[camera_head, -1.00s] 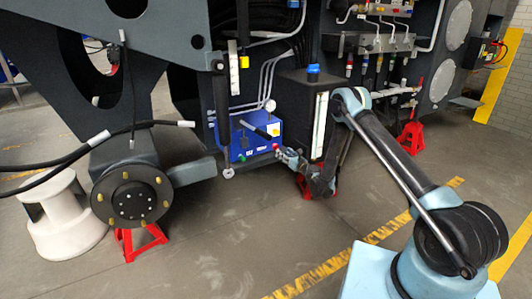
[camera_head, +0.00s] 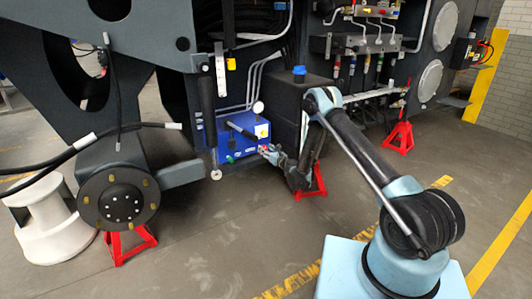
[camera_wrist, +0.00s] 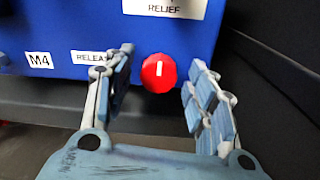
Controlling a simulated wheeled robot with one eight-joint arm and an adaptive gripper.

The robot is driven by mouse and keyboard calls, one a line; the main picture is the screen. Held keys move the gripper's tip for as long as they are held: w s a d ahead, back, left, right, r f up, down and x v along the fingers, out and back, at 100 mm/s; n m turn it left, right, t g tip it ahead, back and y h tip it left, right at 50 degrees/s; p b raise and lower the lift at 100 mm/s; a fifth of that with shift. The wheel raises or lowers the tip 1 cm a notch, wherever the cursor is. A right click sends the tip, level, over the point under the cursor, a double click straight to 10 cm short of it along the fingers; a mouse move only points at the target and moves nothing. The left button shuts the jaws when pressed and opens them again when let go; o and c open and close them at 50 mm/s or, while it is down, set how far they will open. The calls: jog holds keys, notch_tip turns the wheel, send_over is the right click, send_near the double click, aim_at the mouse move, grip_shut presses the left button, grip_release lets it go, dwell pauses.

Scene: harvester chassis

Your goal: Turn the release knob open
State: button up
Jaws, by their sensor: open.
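The release knob (camera_wrist: 158,72) is round and red with a white upright bar on its face. It sits on the lower front of a blue box (camera_wrist: 110,18), which also shows in the head view (camera_head: 224,134). My gripper (camera_wrist: 161,60) is open, with one finger to the left and one to the right of the knob. A gap shows on both sides of the knob. The left finger covers the end of the "RELEA..." label (camera_wrist: 90,57). In the head view my gripper (camera_head: 267,150) is at the box's right front, and the knob is barely visible.
A dark tank with a blue cap (camera_head: 299,71) stands right of the box. A black lever (camera_head: 241,130) juts out over the box front. Red stands (camera_head: 398,137) support the chassis. The front floor is clear.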

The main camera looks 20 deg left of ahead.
jog(key=shift+c, duration=0.2)
jog(key=shift+d, duration=0.1)
jog(key=c, duration=1)
